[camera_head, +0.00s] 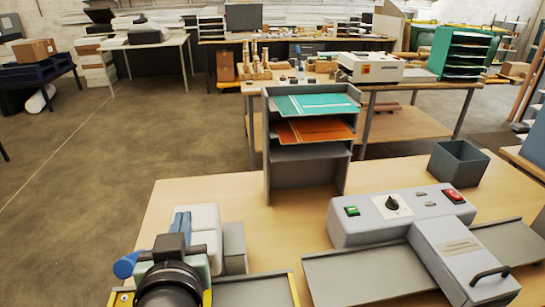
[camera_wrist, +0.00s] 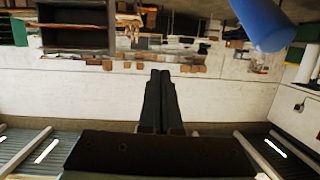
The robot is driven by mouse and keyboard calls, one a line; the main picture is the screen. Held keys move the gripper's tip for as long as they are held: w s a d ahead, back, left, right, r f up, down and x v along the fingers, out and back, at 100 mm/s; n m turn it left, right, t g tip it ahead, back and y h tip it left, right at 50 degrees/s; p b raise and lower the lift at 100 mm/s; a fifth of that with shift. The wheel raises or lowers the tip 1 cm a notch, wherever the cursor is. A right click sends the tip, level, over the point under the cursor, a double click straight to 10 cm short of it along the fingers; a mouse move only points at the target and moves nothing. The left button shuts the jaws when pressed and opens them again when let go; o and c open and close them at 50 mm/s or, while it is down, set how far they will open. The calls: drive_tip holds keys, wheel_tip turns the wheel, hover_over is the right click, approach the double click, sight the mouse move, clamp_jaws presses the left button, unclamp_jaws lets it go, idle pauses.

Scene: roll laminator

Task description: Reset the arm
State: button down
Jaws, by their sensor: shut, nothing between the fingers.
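My gripper (camera_wrist: 160,78) shows in the wrist view as two dark fingers close together, with nothing between them. They point up the picture toward a pale wall-like surface, apart from any object. In the head view my arm is folded at the lower left, over the near end of the table; its fingertips cannot be made out there. The grey laminator (camera_head: 355,232) stands on the table to the right of my arm, with a green button, a black dial and a red switch. A grey cover with a dark handle (camera_head: 490,273) extends from its front.
A grey tray rack (camera_head: 308,178) with teal and orange sheets stands at the table's back edge. An open dark bin (camera_head: 458,167) is at the right. Bare wooden tabletop (camera_head: 280,225) lies between my arm and the laminator. Another table with goods stands behind.

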drive_tip(key=d+r+m+t+h, duration=0.1)
drive_tip(key=d+r+t, duration=0.25)
drive_tip(key=r, duration=0.65)
drive_tip(key=d+r+m+t, duration=0.1)
drive_tip(key=d+r+t, duration=0.3)
drive_tip(key=r, duration=0.5)
drive_tip(key=s+d+r+t+h, duration=0.1)
drive_tip(key=s+d+r+t, duration=0.1)
drive_tip(key=s+d+r, duration=0.2)
drive_tip(key=s+d+r+m+t+h+b, duration=0.1)
drive_tip(key=s+d+r, duration=0.4)
drive_tip(key=r, duration=0.5)
drive_tip(key=shift+r+t+h, duration=0.2)
drive_tip(key=shift+t+h, duration=0.5)
drive_tip(key=shift+t, duration=0.45)
